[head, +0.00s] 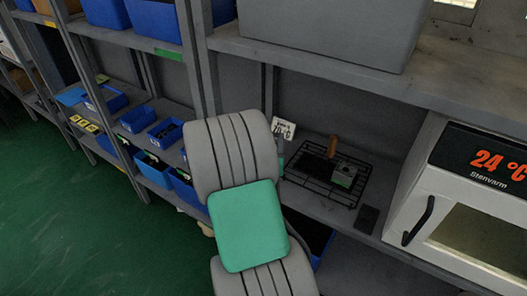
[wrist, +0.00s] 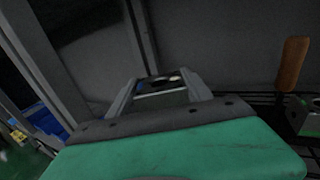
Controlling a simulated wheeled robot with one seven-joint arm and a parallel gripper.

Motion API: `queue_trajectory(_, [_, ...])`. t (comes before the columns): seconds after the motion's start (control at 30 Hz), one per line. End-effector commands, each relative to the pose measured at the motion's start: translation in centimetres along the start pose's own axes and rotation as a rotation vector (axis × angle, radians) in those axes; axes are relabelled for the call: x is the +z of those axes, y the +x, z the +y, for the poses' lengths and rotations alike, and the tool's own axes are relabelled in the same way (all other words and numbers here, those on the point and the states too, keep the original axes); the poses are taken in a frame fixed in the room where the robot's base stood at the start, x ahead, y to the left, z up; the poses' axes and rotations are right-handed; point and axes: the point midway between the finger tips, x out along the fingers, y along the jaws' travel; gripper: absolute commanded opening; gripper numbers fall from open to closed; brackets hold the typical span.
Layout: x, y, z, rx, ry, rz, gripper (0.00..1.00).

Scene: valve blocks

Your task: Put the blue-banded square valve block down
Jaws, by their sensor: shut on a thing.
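In the wrist view my gripper (wrist: 160,93) is shut on a metal valve block (wrist: 161,86). A blue patch shows at its left side and dark holes on its top. The block's lower part is hidden by the gripper body, so I cannot tell whether it touches anything below. In the head view my own arm covers the held block and most of the gripper. Another block, with a green band (head: 343,176), sits on a black wire rack (head: 318,190) on the shelf; it shows partly at the wrist view's right edge (wrist: 309,122).
A brown upright handle (head: 333,146) stands at the rack. A white sign (head: 283,128) stands behind my arm. A white oven (head: 450,245) reading 24 °C is at right, with a small dark pad (head: 368,218) before it. Blue bins (head: 138,119) fill the left shelves.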

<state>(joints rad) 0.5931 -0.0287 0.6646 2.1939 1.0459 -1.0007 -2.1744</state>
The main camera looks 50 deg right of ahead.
Motion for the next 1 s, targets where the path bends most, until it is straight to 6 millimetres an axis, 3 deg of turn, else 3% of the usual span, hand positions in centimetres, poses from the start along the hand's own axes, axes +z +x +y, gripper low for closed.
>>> queue_trajectory(0.17, [-2.3, 4.9, 1.4, -0.006, 0.000, -0.001, 0.00])
queue_trajectory(0.23, [-4.5, 6.1, 1.9, -0.005, -0.002, 0.001, 0.00])
queue_trajectory(0.4, [-7.0, 8.4, 2.8, -0.005, -0.001, -0.002, 0.00])
queue_trajectory(0.7, [-11.0, 9.3, 3.1, -0.004, -0.002, -0.001, 0.00])
queue_trajectory(0.9, [-11.3, 9.2, 3.0, -0.006, -0.001, 0.003, 0.00])
queue_trajectory(0.93, [-11.6, 9.2, 3.0, -0.006, -0.001, 0.007, 0.59])
queue_trajectory(1.0, [-11.6, 9.1, 3.0, -0.006, -0.002, 0.008, 0.65])
